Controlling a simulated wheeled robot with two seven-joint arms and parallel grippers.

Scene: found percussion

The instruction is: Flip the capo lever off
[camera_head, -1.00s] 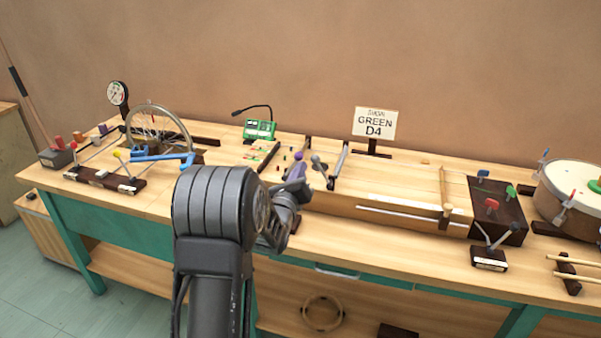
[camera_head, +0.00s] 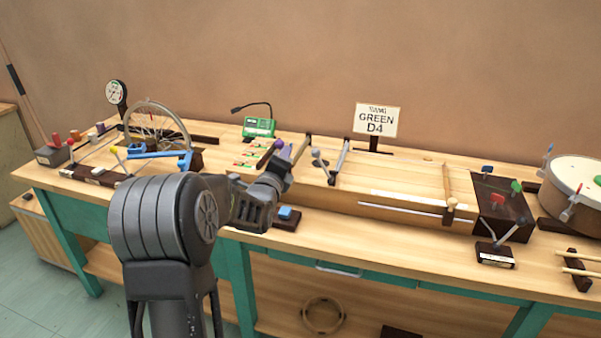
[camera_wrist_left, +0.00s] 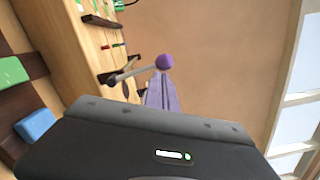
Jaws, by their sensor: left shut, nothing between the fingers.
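A lever with a purple ball knob (camera_head: 278,145) leans up to the right at the left end of the long wooden string box (camera_head: 400,184). No label shows that it is the capo lever. In the left wrist view the purple knob (camera_wrist_left: 164,62) sits at the end of a pale shaft, just beyond my lavender fingertips. My left gripper (camera_head: 286,157) is shut and empty, right beside the knob; I cannot tell whether they touch. A second lever with a grey ball (camera_head: 316,153) stands to its right. My right gripper is out of view.
A blue button (camera_head: 285,213) on a dark base is below my left gripper. A green meter (camera_head: 259,128), a bicycle wheel (camera_head: 153,123) and a sign reading GREEN D4 (camera_head: 376,121) stand behind. A drum (camera_head: 575,187) is at the right.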

